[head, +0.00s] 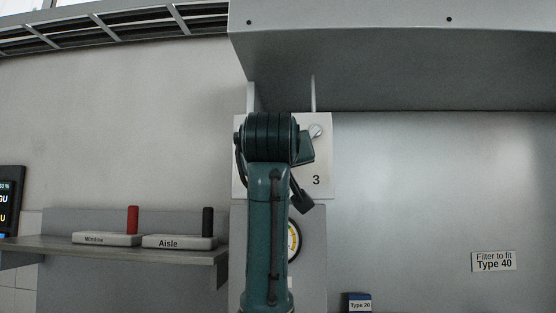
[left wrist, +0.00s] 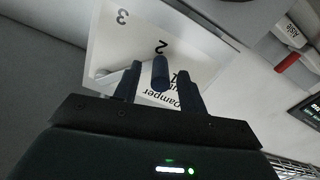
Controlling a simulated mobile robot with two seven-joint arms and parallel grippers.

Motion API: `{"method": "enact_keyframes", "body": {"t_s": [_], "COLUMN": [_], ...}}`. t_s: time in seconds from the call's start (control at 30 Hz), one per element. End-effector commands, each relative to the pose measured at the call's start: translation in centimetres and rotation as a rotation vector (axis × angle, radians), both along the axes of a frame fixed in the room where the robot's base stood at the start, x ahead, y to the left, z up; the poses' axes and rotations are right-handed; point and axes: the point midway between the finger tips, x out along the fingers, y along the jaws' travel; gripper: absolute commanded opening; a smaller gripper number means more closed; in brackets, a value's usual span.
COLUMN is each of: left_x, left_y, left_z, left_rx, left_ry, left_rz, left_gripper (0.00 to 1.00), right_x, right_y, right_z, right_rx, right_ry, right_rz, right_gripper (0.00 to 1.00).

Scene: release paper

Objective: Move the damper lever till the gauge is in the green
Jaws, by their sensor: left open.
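The white damper plate (head: 322,158) shows behind my teal arm in the head view, with the number 3 visible. In the left wrist view the plate (left wrist: 205,55) shows 3, 2 and part of the word Damper. The dark blue lever handle (left wrist: 160,74) stands near the 2, between the fingers of my open left gripper (left wrist: 159,85). I cannot tell whether a finger touches it. The gauge (head: 294,242) is mostly hidden behind my arm; a yellow strip shows and its needle is not visible. My right gripper is not in view.
A shelf (head: 120,250) at left carries a Window box (head: 105,239) with a red handle and an Aisle box (head: 180,242) with a black handle. A large grey hood (head: 400,70) overhangs at upper right. A Type 20 item (head: 359,303) is at the bottom; a Type 40 label (head: 494,261) is right.

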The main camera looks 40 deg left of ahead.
Motion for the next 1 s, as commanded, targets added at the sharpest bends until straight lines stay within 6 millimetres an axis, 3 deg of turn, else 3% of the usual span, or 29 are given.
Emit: {"method": "enact_keyframes", "body": {"t_s": [0.3, 0.5, 1.0], "left_x": [-6.1, -8.8, -9.7], "left_y": [-3.8, -5.4, -5.9], "left_z": [-0.2, -0.1, 0.0], "left_rx": [0.001, 0.000, -0.001], "left_ry": [-0.006, -0.003, -0.001], "left_rz": [-0.003, -0.001, -0.001], "left_gripper": [0.41, 0.41, 0.41], "right_x": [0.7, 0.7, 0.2], "right_y": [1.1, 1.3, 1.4], "right_z": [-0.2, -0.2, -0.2], "right_rx": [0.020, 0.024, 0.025], "right_ry": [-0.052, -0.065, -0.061], "right_rz": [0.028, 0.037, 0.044], "right_gripper": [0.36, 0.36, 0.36]}}
